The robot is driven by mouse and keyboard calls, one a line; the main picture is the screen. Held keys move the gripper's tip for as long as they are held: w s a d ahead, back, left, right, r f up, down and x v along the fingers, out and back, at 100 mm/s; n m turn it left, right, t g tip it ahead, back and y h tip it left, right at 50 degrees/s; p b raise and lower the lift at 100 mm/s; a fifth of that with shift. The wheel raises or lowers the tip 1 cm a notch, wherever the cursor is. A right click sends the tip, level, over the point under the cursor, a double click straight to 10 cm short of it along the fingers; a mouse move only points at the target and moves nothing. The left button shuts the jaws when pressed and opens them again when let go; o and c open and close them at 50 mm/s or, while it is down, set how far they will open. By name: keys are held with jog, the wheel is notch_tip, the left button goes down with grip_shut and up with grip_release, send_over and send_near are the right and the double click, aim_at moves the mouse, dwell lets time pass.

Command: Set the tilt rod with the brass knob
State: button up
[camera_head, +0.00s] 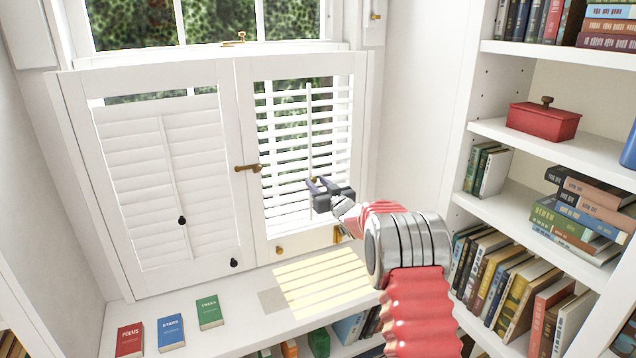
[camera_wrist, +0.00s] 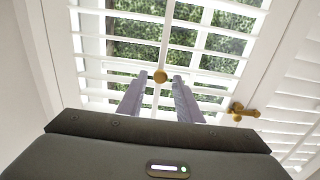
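The brass knob (camera_wrist: 160,76) sits on the white tilt rod (camera_wrist: 167,35) of the right shutter panel. My gripper (camera_wrist: 159,80) is open, its two fingertips on either side of the knob with gaps showing; I cannot tell whether either touches it. The fingers largely hide the knob there. The right panel's slats (camera_head: 283,141) are open, with greenery showing between them.
The left shutter panel (camera_head: 165,180) has shut slats and a black knob (camera_head: 182,220). A brass lever (camera_head: 248,168) is on the stile between panels. Below are a sill with a red book (camera_head: 130,340), a blue book (camera_head: 171,332) and a green book (camera_head: 209,312). A bookcase (camera_head: 560,150) stands right.

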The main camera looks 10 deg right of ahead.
grip_shut()
dwell(0.4)
jog(key=shift+f, duration=2.55)
jog(key=shift+c, duration=0.7)
grip_release()
jog(key=shift+f, duration=0.1)
jog(key=o, duration=0.3)
